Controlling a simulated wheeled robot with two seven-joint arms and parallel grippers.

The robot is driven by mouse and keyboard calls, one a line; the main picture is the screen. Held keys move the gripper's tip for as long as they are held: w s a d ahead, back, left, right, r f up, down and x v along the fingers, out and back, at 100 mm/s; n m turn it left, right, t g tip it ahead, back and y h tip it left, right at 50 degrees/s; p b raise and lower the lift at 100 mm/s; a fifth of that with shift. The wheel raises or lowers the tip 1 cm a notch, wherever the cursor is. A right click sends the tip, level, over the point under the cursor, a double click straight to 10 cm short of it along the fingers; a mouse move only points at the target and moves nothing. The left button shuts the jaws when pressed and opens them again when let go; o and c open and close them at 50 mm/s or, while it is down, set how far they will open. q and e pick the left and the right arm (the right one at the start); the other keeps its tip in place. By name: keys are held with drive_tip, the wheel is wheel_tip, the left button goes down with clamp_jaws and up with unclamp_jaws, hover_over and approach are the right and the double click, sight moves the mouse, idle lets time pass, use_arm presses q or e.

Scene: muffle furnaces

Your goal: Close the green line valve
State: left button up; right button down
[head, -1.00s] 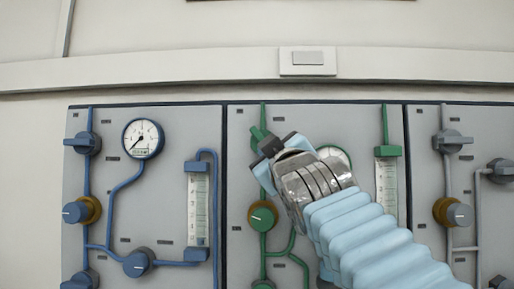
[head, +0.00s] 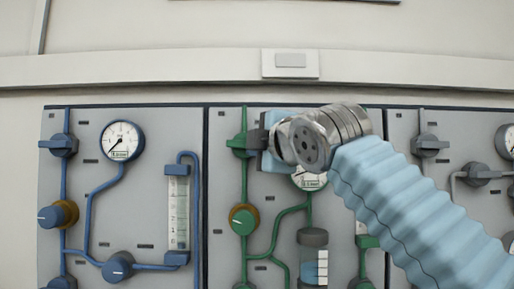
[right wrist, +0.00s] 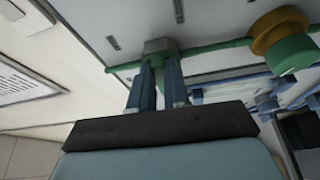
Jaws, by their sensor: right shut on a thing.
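The green line valve (head: 239,144) is at the top of the green pipe on the middle panel, partly hidden behind my gripper. My right gripper (head: 252,143) reaches it from the right and is shut on its handle. In the right wrist view, the two dark blue fingers of the gripper (right wrist: 159,88) stand on either side of the handle of the valve (right wrist: 160,47). The handle looks roughly sideways to the pipe in the head view; its exact angle is hard to tell. My left gripper is not in view.
A green knob with a yellow collar (head: 243,220) is lower on the same pipe. A gauge (head: 310,178) is partly covered by my arm. The blue panel (head: 140,200) stands left, a grey-piped panel (head: 465,215) right. A white wall plate (head: 290,63) is above.

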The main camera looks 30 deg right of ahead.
drive_tip(key=shift+n+g, duration=0.3)
drive_tip(key=shift+n, duration=0.2)
drive_tip(key=c, duration=1.1)
unclamp_jaws()
drive_tip(key=shift+r, duration=0.1)
drive_tip(key=s+a+b, duration=0.1)
drive_tip(key=s+a, duration=0.1)
drive_tip(key=s, duration=1.1)
drive_tip(key=shift+s+b, duration=0.35)
drive_tip(key=shift+b, duration=0.05)
drive_tip(key=shift+a, duration=0.1)
